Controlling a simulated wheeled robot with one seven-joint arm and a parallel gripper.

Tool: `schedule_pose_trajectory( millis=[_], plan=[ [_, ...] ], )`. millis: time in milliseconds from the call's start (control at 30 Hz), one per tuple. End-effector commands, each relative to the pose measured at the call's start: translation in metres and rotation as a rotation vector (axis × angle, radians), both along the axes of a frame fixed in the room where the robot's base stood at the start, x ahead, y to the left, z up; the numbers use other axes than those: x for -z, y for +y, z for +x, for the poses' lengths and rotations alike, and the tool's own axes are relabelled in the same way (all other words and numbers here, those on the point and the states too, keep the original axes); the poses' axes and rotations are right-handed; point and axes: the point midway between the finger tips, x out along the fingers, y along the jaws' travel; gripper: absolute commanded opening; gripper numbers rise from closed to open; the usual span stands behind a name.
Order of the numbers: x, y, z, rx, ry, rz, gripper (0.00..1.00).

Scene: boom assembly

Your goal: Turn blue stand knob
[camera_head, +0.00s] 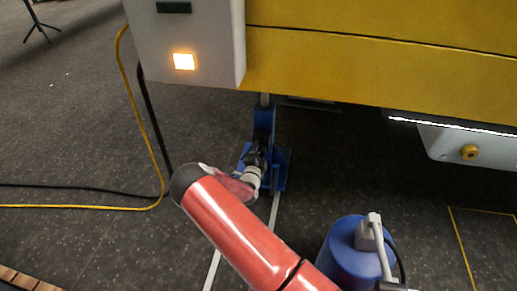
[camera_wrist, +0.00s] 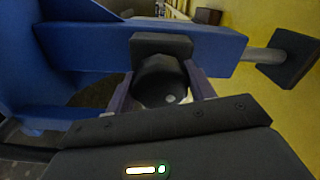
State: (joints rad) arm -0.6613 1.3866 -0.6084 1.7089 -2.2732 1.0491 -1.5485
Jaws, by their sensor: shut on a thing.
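The blue stand (camera_head: 264,118) stands on the dark floor below the yellow boom in the head view. It fills the upper part of the wrist view as a blue beam (camera_wrist: 90,45). The black knob (camera_wrist: 160,80) sits on the side of the beam, on a dark square block. My gripper (camera_wrist: 161,92) has one finger on each side of the knob and is shut on it. In the head view my gripper (camera_head: 252,165) meets the stand from the front. The knob is hard to make out there.
The yellow boom (camera_head: 380,70) hangs low above the stand. A grey box with a lit square (camera_head: 200,45) is at its left end. A yellow cable (camera_head: 150,150) and a black cable run over the floor at left. A lit grey panel (camera_head: 470,143) is at right.

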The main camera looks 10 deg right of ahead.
Motion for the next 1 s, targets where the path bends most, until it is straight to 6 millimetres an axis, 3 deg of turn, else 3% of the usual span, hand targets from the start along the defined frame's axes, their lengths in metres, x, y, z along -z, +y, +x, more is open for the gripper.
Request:
schedule_pose_trajectory(
  millis=[1000],
  plan=[
    [-0.0008, -0.0001, -0.0005, 0.001, -0.368, 0.892, 0.31]
  ],
)
